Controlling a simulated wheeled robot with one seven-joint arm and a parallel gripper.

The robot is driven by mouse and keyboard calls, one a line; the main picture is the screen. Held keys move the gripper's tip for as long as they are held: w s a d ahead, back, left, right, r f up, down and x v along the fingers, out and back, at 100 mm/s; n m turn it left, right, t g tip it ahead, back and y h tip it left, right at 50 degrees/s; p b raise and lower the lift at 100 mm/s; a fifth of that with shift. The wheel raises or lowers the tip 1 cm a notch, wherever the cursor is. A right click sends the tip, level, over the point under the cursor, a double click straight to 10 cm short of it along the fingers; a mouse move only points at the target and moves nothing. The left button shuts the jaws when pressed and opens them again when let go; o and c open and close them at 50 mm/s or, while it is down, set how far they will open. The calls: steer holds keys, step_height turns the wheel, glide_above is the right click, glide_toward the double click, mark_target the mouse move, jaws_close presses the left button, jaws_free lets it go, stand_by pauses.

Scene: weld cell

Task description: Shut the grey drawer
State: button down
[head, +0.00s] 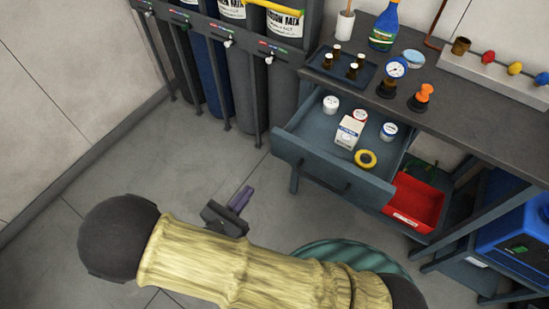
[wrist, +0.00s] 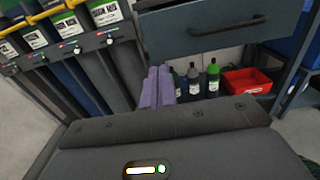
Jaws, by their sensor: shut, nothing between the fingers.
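The grey drawer (head: 325,178) under the bench stands pulled out in the head view, with a dark bar handle on its front. Inside it are several white tubs, a white carton (head: 349,132) and a yellow ring (head: 365,159). The drawer front (wrist: 205,32) also shows at the top of the wrist view. My gripper (head: 241,198) is shut and empty, with purple fingers. It is apart from the drawer, to the left of and nearer than its front. In the wrist view its fingers (wrist: 158,85) appear below and left of the handle.
Gas cylinders (head: 245,85) stand in a rack left of the bench. The bench top (head: 450,125) holds a bottle tray, a spray bottle and a gauge. A red bin (head: 415,200) sits below the drawer. A blue machine (head: 520,235) is at right. Floor left of the drawer is clear.

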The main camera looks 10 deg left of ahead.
mark_target(280, 148)
stand_by(0.3)
steer(key=x, duration=1.4)
steer(key=shift+a, duration=0.1)
